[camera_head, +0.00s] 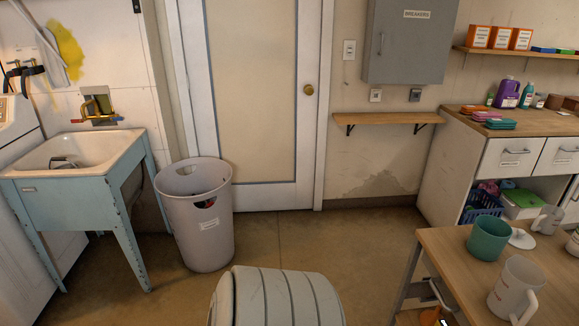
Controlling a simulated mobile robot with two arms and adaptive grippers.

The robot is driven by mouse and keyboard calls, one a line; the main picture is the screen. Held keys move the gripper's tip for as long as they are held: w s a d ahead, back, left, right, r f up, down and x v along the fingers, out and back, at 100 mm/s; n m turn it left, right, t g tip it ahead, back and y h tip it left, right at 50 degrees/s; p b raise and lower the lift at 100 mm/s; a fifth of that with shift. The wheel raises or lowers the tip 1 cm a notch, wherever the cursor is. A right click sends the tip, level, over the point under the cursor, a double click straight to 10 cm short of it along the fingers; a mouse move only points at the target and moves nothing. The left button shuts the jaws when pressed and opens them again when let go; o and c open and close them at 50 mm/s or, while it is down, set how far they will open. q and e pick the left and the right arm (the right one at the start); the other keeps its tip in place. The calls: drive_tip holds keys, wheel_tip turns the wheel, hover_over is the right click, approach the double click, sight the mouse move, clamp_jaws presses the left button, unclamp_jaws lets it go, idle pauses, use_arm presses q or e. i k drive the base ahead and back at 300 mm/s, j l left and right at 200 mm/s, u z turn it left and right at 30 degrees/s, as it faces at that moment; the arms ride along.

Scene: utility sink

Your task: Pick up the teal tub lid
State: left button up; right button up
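A teal tub (488,238) stands upright on the wooden table (450,247) at the lower right, with its top open. A pale round lid-like disc (522,239) with a small raised middle lies on the table just right of the tub. It looks white rather than teal, and I cannot tell for sure that it is the tub's lid. Neither of my grippers shows in the head view.
A clear jug (516,287) stands in front of the tub, and another (547,220) stands behind the disc. A tall grey bin (198,217) stands beside the blue sink (75,185). The floor (335,240) before the door is clear.

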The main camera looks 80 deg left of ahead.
sight(520, 239)
drive_tip(key=u, duration=1.25)
